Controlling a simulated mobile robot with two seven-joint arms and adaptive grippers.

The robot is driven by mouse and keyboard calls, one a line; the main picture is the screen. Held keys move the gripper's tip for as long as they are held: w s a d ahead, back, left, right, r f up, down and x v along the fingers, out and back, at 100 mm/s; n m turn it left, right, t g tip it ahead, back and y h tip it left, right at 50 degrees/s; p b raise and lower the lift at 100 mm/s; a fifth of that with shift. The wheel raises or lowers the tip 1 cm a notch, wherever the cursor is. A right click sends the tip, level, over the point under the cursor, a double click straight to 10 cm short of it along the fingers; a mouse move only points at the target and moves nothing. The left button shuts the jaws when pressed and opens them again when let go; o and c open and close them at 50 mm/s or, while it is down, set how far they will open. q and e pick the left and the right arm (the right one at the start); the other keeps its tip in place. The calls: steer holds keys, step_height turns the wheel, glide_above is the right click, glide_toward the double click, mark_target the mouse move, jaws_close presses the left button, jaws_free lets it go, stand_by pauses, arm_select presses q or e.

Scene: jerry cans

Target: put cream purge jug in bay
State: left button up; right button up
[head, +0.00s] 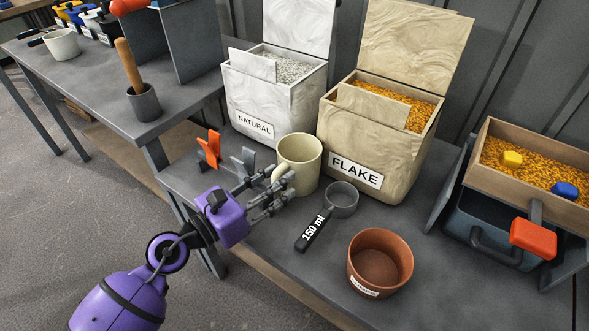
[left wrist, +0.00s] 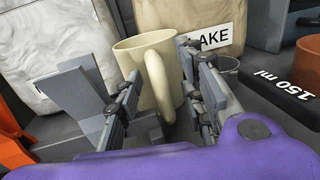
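The cream jug (head: 305,157) stands upright on the grey bench in front of the bins, its handle turned towards my left gripper. My left gripper (head: 277,190) is at the handle, with its fingers apart. In the left wrist view, the jug (left wrist: 142,58) shows its handle (left wrist: 158,88) between the two fingers (left wrist: 160,95), with gaps visible on both sides. An orange upright plate (head: 209,149) and a grey one (head: 243,161) stand left of the jug; I cannot tell whether they mark the bay. My right gripper is not in view.
Behind the jug are a white NATURAL bin (head: 253,112) and a beige FLAKE bin (head: 385,150). A 150 ml scoop (head: 314,230) and a terracotta pot (head: 380,262) stand close on the right. A wooden tray (head: 560,210) of orange flakes is farther right.

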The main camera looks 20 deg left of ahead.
arm_select(q)
steer(key=shift+w+d, duration=0.15)
steer(key=shift+w, duration=0.15)
jaws_close()
steer(key=shift+r, duration=0.1)
